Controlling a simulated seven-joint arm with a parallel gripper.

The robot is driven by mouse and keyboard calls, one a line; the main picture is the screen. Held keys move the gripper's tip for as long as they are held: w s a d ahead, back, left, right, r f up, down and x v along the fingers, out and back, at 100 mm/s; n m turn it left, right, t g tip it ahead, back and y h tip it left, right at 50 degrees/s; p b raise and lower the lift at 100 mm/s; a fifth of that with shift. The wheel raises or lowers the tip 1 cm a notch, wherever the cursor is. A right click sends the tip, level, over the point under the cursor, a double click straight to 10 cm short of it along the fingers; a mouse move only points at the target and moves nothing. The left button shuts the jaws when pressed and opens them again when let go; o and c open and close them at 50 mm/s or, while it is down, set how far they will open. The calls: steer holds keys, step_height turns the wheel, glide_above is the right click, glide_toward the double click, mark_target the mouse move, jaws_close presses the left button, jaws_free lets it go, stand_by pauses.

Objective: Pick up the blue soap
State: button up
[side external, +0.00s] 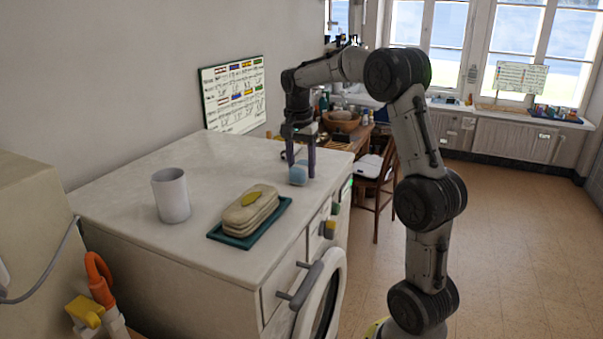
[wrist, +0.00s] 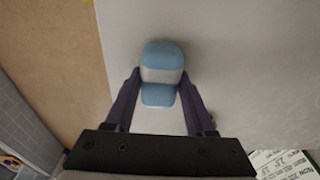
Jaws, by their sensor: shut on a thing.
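The blue soap (side external: 298,174) is a small light-blue block with a paler band. It sits between the two dark purple fingers of my gripper (side external: 302,174), at or just above the far right part of the white machine top (side external: 180,230). In the wrist view the blue soap (wrist: 161,62) shows blue ends and a whitish middle. The fingers of my gripper (wrist: 160,95) are closed on its sides there. I cannot tell whether the soap touches the top.
A white cup (side external: 171,195) stands upright at the left of the top. A teal tray (side external: 238,236) bears a beige oblong item (side external: 251,210) with a yellow piece on it. A framed sheet (side external: 233,95) stands at the back edge. The top is clear between the tray and my gripper.

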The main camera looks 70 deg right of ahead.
jaws_close()
steer(key=shift+r, duration=0.1)
steer(key=shift+r, duration=0.6)
steer(key=s+a+r, duration=0.8)
steer(key=s+r, duration=0.3)
steer(key=shift+a+r, duration=0.3)
steer(key=shift+r, duration=0.05)
